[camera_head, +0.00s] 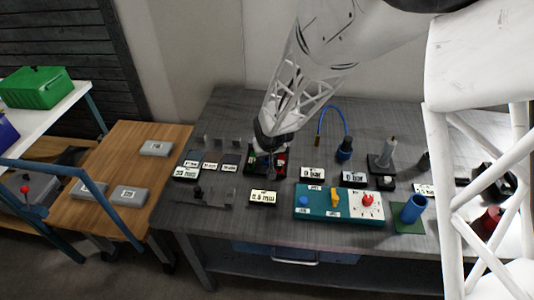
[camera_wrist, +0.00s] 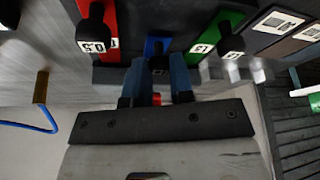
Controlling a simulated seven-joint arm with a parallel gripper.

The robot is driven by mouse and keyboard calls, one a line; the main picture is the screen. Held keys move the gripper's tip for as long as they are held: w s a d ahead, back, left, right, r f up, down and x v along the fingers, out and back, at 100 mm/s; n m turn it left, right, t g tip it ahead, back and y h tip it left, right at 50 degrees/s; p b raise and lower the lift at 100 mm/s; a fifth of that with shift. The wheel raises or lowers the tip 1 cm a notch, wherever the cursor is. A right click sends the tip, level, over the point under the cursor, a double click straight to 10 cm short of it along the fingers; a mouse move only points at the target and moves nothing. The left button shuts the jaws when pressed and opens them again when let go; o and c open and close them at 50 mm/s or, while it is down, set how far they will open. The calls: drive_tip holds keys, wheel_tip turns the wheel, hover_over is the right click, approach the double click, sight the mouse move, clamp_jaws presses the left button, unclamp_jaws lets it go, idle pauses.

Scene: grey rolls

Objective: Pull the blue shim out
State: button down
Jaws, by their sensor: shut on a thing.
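The blue shim (camera_wrist: 153,46) lies between the red shim (camera_wrist: 108,28) and the green shim (camera_wrist: 208,45) in a dark holder (camera_wrist: 166,16) in the wrist view. The red one has a black knob tagged 0.5; the green one has a similar tagged knob. My gripper (camera_wrist: 159,68) is shut on the blue shim's dark knob end, which the fingers partly hide. In the head view my gripper (camera_head: 268,142) is right over the holder, (camera_head: 252,165) where red and green show but the blue shim is hidden. I cannot tell how deep the blue shim sits.
A teal panel (camera_head: 325,212) with a blue knob, a yellow lever and a red button is in front. Small label plates (camera_head: 263,197) stand around. A blue hose (camera_head: 333,108) curves behind, and a blue cup (camera_head: 413,208) stands right.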

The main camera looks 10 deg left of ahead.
drive_tip(key=shift+s, duration=2.1)
drive_tip(key=c, duration=1)
unclamp_jaws()
drive_tip(key=shift+r, duration=0.15)
drive_tip(key=shift+v, duration=3.75)
drive_tip(key=shift+s, duration=0.1)
